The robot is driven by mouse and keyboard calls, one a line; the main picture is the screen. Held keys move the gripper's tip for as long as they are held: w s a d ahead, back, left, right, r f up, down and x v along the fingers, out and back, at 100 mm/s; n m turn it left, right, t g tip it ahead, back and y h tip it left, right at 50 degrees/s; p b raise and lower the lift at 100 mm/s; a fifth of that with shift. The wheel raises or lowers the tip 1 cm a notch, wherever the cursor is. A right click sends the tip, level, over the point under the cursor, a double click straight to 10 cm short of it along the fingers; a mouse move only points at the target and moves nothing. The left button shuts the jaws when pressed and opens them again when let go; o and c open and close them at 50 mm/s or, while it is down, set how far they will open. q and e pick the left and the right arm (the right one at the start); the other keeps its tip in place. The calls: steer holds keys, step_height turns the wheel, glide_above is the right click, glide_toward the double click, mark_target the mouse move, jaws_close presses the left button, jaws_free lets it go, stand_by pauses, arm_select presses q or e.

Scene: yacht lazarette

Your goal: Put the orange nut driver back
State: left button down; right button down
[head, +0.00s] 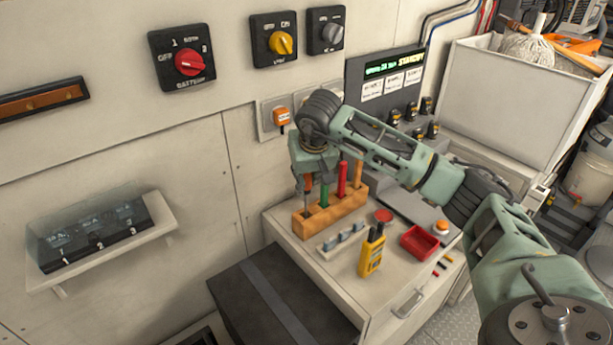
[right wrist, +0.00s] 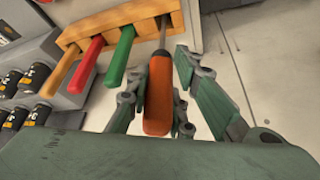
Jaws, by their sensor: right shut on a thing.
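The orange nut driver (right wrist: 158,100) has an orange handle and a thin grey shaft. My right gripper (right wrist: 160,95) is shut on its handle. In the head view my right gripper (head: 306,180) is over the left end of the wooden tool rack (head: 335,216), and the driver hangs upright, mostly hidden by the fingers. In the right wrist view the shaft reaches the end of the rack (right wrist: 98,22); I cannot tell how deep it sits in a slot. Green (head: 324,194), red (head: 342,178) and yellow-orange (head: 358,173) handles stand in the rack. My left gripper is not in view.
The rack stands on a white cabinet top against the wall. In front are a yellow meter (head: 371,252), a red tray (head: 419,242) and a grey holder (head: 343,241). A dark case (head: 275,300) is below left. A switch panel (head: 385,85) is behind my right arm.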

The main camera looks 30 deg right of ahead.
steer(key=c, duration=2)
jaws_free()
steer(key=shift+f, duration=0.15)
steer(key=o, duration=0.4)
steer(key=shift+o, duration=0.2)
steer(key=shift+r, duration=0.35)
steer(key=shift+s+r, duration=0.1)
steer(key=shift+r, duration=0.2)
steer(key=b+v, duration=0.2)
steer(key=v, duration=0.9)
steer(key=shift+a, duration=0.1)
